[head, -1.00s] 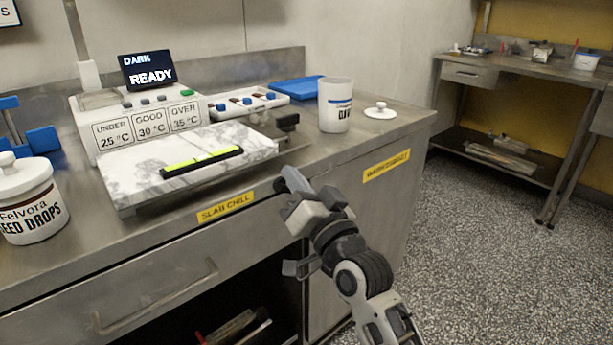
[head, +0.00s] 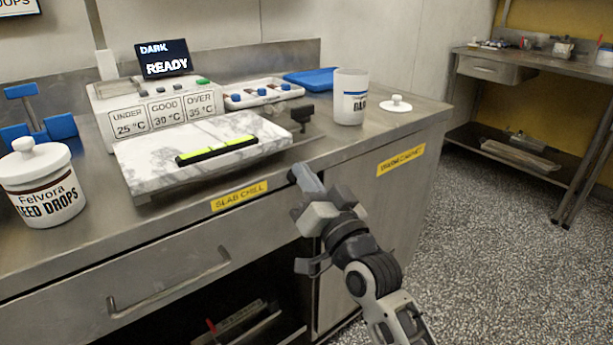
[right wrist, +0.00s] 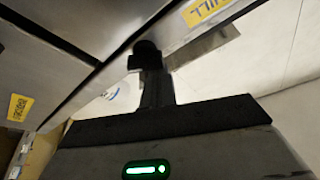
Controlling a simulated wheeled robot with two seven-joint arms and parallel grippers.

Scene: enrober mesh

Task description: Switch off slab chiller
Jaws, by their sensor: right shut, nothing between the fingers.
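The slab chiller is a white-and-grey marble slab (head: 150,172) on a metal base, with a black strip bearing a yellow-green band (head: 218,150) on top. A yellow SLAB CHILL label (head: 240,196) is on the counter front below it; its end also shows in the right wrist view (right wrist: 205,10). A small black block (head: 302,112) stands right of the slab; I cannot tell if it is a switch. My right gripper (head: 305,180) is shut and empty, in front of the counter edge, right of the label. Its dark fingers show in the right wrist view (right wrist: 150,65). My left gripper is out of view.
A display (head: 163,58) reads DARK, READY, above a temperature panel (head: 160,110). A seed drops jar (head: 42,190) stands at left. A white cup (head: 350,98) and a lid (head: 396,104) stand at right. A drawer handle (head: 170,282) sticks out below the counter.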

